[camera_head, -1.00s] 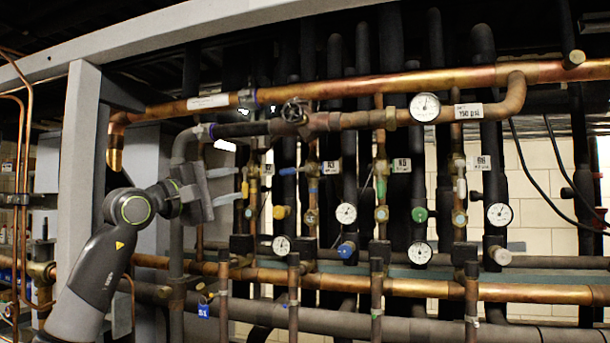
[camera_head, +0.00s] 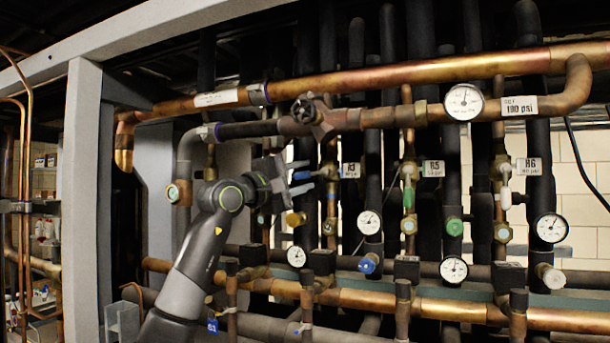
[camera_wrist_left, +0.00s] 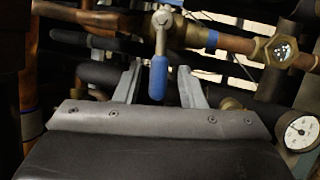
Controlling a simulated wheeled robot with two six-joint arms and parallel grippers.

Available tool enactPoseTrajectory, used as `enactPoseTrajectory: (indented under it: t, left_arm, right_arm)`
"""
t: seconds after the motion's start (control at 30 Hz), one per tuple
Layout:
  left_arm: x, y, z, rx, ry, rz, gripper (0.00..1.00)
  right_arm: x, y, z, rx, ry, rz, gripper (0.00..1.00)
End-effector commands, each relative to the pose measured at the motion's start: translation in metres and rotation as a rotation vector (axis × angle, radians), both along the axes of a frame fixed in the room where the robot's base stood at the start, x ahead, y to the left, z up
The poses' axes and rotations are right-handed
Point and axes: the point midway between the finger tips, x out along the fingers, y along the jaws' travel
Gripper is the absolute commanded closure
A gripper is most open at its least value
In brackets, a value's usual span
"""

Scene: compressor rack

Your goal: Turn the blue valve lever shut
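The blue valve lever (camera_wrist_left: 158,78) hangs down from its metal valve stem in the left wrist view. It lies between the two fingers of my left gripper (camera_wrist_left: 160,86), with a gap on each side. In the head view my left gripper (camera_head: 303,176) reaches in from the left, with its pale fingers apart at the lever. The blue lever (camera_head: 302,175) is small there and partly hidden by the fingers. My right gripper is not in view.
A copper pipe (camera_head: 390,77) runs above the gripper, with a brown valve (camera_head: 312,115) below it. Dark vertical pipes and several gauges, including one (camera_head: 368,222), stand close to the right. A yellow-capped fitting (camera_head: 296,218) sits just below the fingers.

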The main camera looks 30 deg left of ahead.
Motion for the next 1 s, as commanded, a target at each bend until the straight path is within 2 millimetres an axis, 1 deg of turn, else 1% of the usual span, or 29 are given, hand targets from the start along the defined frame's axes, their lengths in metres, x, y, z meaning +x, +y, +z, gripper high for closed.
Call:
enactPoseTrajectory:
  t: [0.2, 0.23, 0.5, 0.77, 1.0]
  left_arm:
    - [0.0, 0.0, 0.0, 0.0, 0.0, 0.0, 0.64]
    - [0.0, 0.0, 0.0, 0.0, 0.0, 0.0, 0.65]
    - [0.0, 0.0, 0.0, 0.0, 0.0, 0.001, 1.0]
    - [0.0, 0.0, 0.0, 0.001, 0.001, 0.001, 1.0]
    - [0.001, 0.001, 0.009, 0.08, 0.008, 0.003, 1.0]
  right_arm:
    - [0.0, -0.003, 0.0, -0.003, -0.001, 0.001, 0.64]
    - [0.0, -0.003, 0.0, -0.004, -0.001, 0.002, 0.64]
    - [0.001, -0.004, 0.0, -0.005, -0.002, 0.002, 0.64]
    - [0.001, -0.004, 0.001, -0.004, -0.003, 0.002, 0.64]
    - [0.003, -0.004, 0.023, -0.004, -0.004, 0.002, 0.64]
